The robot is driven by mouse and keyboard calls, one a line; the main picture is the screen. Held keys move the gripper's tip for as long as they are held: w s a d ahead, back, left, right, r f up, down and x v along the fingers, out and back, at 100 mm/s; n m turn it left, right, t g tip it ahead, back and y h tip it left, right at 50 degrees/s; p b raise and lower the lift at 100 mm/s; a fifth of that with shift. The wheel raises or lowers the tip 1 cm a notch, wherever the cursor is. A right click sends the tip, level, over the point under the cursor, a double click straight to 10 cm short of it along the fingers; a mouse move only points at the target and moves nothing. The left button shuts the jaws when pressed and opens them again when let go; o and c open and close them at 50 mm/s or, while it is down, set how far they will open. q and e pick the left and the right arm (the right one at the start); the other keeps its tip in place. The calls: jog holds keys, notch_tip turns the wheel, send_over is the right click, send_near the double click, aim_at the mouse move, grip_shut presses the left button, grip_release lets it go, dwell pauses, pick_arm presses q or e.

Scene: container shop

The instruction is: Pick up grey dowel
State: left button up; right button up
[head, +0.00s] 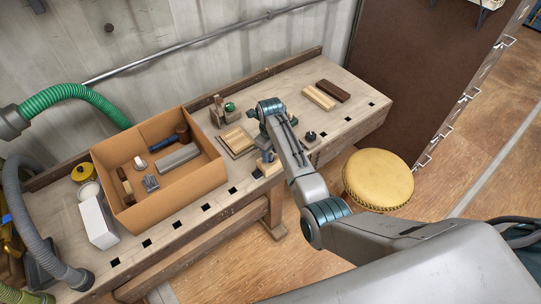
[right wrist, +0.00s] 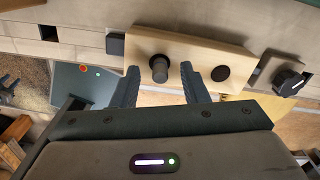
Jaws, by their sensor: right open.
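The grey dowel (right wrist: 159,68) stands in a pale wooden block (right wrist: 190,54) in the right wrist view. A dark round spot (right wrist: 220,73), a hole or a peg top, is to its right on the block. My right gripper (right wrist: 160,72) is open, with one finger on each side of the dowel. A gap shows on both sides, and contact is not visible. In the head view my right gripper (head: 268,156) is over the front edge of the workbench, small and partly hidden by my arm; I cannot make out the dowel there. My left gripper is not in view.
A cardboard box (head: 194,184) with tools and blocks stands on the workbench (head: 355,95). A slatted wooden piece (head: 236,140) lies left of my gripper. A black knob (right wrist: 289,82) is right of the block. A yellow stool (head: 378,178) stands in front of the bench.

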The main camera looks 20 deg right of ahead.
jog(key=shift+f, duration=0.7)
grip_shut()
